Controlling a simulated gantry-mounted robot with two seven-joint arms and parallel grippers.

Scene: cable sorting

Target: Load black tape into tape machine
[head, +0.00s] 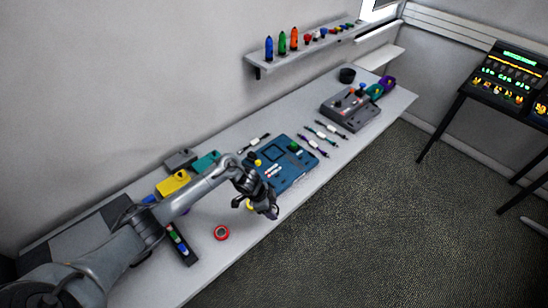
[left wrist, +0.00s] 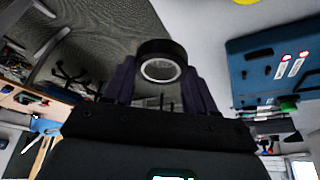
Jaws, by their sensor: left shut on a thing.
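My left gripper (head: 266,207) hangs over the front part of the white bench. It is shut on a black tape roll (left wrist: 161,46), which shows between its two dark fingers in the left wrist view. In the head view the held roll cannot be told apart from the dark gripper. A grey machine (head: 343,112), which may be the tape machine, stands near the bench's far right end, well away from the gripper. My right gripper is in neither view.
A blue board (head: 294,173) lies beyond the gripper. A red tape ring (head: 221,233) lies left of the gripper, and a yellow one (head: 249,205) is partly hidden by it. Several cables (head: 313,146) lie between board and machine. A dark cup (head: 347,75) stands behind the machine.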

